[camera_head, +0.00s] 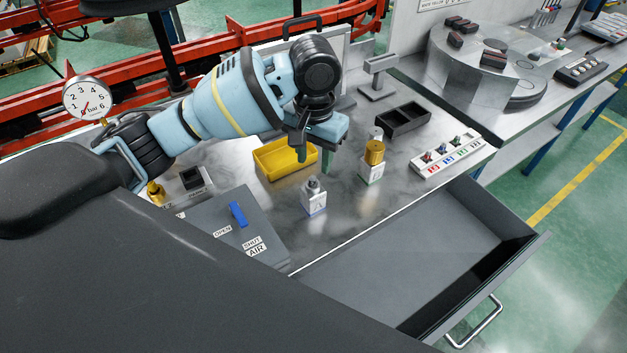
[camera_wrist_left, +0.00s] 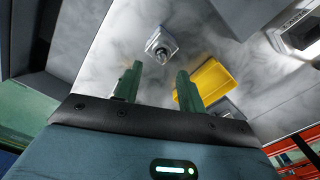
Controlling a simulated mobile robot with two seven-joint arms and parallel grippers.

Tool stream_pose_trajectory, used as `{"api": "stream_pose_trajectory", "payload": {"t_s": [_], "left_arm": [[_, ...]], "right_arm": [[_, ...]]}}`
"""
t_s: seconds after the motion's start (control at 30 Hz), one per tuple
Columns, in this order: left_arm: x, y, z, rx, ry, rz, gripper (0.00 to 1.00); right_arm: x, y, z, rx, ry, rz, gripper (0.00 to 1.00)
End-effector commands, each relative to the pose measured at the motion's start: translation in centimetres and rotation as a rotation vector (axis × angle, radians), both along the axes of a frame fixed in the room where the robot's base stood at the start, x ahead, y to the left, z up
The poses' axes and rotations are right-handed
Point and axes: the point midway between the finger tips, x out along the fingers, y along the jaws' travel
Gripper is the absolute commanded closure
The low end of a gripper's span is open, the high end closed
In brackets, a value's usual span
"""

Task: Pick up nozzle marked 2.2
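A white rack (camera_head: 449,156) at the right of the bench holds several small nozzles with coloured markings. Its labels are too small to read, so I cannot tell which nozzle is 2.2. My left gripper (camera_head: 315,161) points down above the bench, by the yellow bin. In the left wrist view its two green fingers (camera_wrist_left: 157,86) stand apart with nothing between them. My right gripper is not in view.
A yellow bin (camera_head: 270,167) lies behind the fingers. A black two-part tray (camera_head: 403,119) is behind. An open drawer (camera_head: 410,255) juts out in front. A blue lever (camera_head: 239,214) sits on the grey panel.

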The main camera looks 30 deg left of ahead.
Motion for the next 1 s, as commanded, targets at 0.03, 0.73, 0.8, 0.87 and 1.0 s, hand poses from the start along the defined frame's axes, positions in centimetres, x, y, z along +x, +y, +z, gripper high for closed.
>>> {"api": "stream_pose_trajectory", "payload": {"t_s": [0.03,0.73,0.8,0.87,1.0], "left_arm": [[0.0,0.0,-0.2,0.0,-0.001,0.0,0.6],[-0.2,0.2,-5.2,-0.001,-0.005,-0.002,0.6],[-0.2,0.3,-5.2,-0.001,-0.005,-0.002,0.6],[-0.2,0.3,-5.2,-0.001,-0.005,-0.002,0.64],[-0.2,0.2,-5.2,-0.001,-0.005,-0.002,0.82]], "right_arm": [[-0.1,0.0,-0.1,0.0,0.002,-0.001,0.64],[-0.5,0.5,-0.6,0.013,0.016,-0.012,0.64],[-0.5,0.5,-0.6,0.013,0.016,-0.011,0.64],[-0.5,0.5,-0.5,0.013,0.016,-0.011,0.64],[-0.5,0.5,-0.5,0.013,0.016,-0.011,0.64]]}}
